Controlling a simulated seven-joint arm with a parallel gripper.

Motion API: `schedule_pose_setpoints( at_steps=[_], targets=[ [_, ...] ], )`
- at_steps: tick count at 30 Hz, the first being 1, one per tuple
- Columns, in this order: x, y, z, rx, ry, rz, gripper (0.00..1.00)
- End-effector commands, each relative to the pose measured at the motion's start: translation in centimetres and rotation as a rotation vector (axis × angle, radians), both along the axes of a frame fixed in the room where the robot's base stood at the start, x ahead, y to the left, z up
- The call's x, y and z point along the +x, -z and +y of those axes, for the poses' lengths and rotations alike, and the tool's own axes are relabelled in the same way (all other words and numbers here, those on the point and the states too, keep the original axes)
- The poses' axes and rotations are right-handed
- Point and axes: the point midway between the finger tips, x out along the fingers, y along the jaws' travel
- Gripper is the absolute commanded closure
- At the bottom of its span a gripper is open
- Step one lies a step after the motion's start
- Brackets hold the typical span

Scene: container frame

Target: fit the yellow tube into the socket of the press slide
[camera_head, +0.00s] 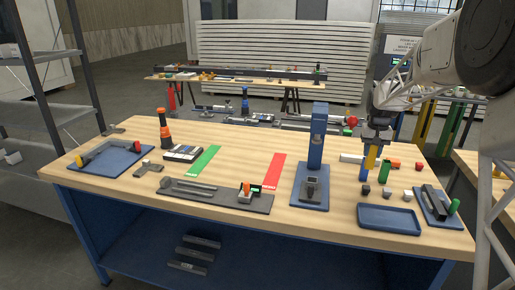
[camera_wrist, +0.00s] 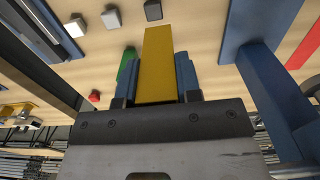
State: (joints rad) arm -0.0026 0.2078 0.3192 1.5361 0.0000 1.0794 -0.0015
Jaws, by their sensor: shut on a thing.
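My gripper (camera_head: 375,143) is above the right part of the workbench, shut on the yellow tube (camera_head: 371,157). In the wrist view the yellow tube (camera_wrist: 157,62) stands out between the fingers (camera_wrist: 157,92), its far end free. The press (camera_head: 317,140) is a blue column on a blue base plate, to the left of my gripper. A dark grey block, apparently the slide with the socket (camera_head: 311,187), sits at the front of the column; the socket opening is too small to make out. The tube is clear of the press. The blue press column also shows at right in the wrist view (camera_wrist: 268,88).
A green cylinder (camera_head: 384,171) stands close to the tube. Several small blocks and a blue tray (camera_head: 389,228) lie in front of my gripper. A dark tool plate (camera_head: 215,194) and red strip (camera_head: 274,171) lie left of the press.

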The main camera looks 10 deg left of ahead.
Motion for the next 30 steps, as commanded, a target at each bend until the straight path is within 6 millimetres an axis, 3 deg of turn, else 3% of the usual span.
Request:
schedule_pose_setpoints(
  at_steps=[8,18,30],
  targets=[
    [1.3,-5.2,1.7,0.000,-0.027,-0.004,0.92],
    [2.4,-15.7,5.0,0.000,-0.080,-0.004,0.92],
    [1.8,-22.5,10.3,0.000,-0.122,-0.003,0.92]
  ],
)
